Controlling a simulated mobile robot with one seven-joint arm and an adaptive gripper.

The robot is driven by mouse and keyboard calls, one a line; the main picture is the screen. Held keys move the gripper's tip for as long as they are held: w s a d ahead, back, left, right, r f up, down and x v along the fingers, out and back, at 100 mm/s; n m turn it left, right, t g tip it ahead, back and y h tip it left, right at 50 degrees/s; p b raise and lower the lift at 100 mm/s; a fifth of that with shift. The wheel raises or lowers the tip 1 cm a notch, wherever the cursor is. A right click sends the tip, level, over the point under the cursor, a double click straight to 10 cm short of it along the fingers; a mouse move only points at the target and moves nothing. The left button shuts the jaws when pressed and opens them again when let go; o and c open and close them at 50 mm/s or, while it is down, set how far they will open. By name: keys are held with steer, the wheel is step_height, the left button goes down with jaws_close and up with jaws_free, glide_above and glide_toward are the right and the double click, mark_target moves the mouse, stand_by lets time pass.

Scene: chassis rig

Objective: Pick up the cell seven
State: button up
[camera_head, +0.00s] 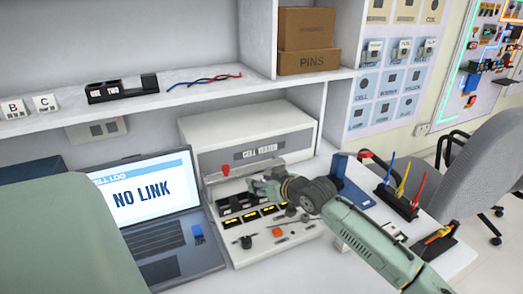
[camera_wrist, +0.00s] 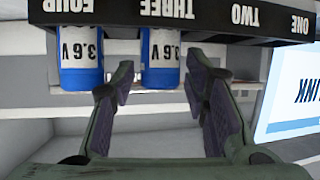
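My gripper (camera_head: 262,188) is over the front part of the cell tester (camera_head: 259,144), above its row of dark slots. In the wrist view my gripper (camera_wrist: 160,84) is open, its two fingers apart. Two blue cells marked 3.6V show there, upside down: one cell (camera_wrist: 81,62) under the label FOUR, the other cell (camera_wrist: 160,62) under THREE. The THREE cell lines up with the gap between the fingertips; I cannot tell if it is between them or beyond. The labelled strip (camera_wrist: 230,16) runs FOUR to ONE. No cell number seven is readable.
An open laptop (camera_head: 160,236) reading NO LINK stands left of the tester. On the right are a blue stand (camera_head: 350,185), a tool rack (camera_head: 396,203) and a chair (camera_head: 480,165). A shelf above holds a black holder (camera_head: 122,88) and loose wires (camera_head: 205,79).

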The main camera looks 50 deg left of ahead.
jaws_close()
steer(key=shift+r, duration=0.15)
stand_by(0.4)
